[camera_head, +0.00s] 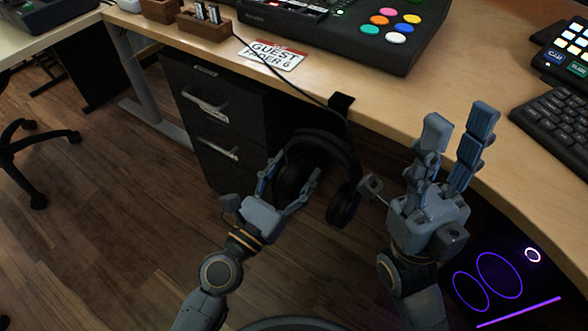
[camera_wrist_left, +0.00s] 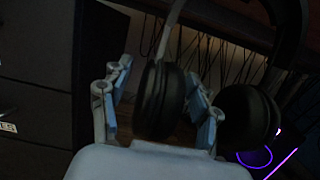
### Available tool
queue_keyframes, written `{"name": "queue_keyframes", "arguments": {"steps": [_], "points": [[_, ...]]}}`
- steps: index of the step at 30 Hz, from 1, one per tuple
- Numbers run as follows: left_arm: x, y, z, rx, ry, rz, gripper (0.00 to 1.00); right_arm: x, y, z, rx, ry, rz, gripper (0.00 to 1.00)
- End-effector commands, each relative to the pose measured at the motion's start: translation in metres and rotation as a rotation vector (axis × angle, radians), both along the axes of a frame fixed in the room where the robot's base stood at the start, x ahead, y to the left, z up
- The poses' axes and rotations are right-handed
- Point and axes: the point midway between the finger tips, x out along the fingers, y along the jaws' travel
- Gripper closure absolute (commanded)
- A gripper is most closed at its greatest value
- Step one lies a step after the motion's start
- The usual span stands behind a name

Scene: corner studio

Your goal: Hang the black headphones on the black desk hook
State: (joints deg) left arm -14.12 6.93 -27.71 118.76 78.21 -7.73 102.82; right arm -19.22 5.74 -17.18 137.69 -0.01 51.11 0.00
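The black headphones (camera_head: 345,205) are below the desk's front edge, beneath the black desk hook (camera_head: 341,101). The band is up and the ear cups hang down. Whether the band rests on the hook is hidden. My left gripper (camera_head: 293,170) is at the left ear cup, its fingers spread to either side. In the left wrist view that ear cup (camera_wrist_left: 158,100) is between the fingers, with a gap on the left and the right finger close to it. My right gripper (camera_head: 460,118) is open and empty, right of the headphones, fingers pointing up.
The wooden desk (camera_head: 400,105) carries a mixer with coloured buttons (camera_head: 390,40), a sign (camera_head: 270,54) and a keyboard (camera_head: 562,120). A black drawer cabinet (camera_head: 215,120) stands left of the headphones. A dark case with purple lights (camera_head: 500,275) is at lower right. Cables hang under the desk.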

Motion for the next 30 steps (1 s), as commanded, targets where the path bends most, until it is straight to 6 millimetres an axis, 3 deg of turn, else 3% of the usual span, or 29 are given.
{"name": "queue_keyframes", "arguments": {"steps": [11, 20, 28, 30], "points": [[-0.001, 0.0, 0.001, 0.001, -0.007, -0.003, 0.37, 0.002, 0.0, -0.002, 0.001, 0.008, -0.002, 0.61], [-0.014, 0.002, 0.006, -0.006, -0.028, -0.018, 0.37, 0.001, 0.0, -0.001, 0.001, 0.003, 0.0, 0.61], [-0.025, 0.02, -0.008, 0.01, 0.0, -0.001, 0.37, 0.001, 0.0, -0.001, 0.001, 0.003, 0.0, 0.61], [-0.039, 0.029, -0.013, 0.008, 0.005, 0.001, 0.37, 0.001, 0.0, -0.001, 0.001, 0.003, 0.0, 0.61]]}}
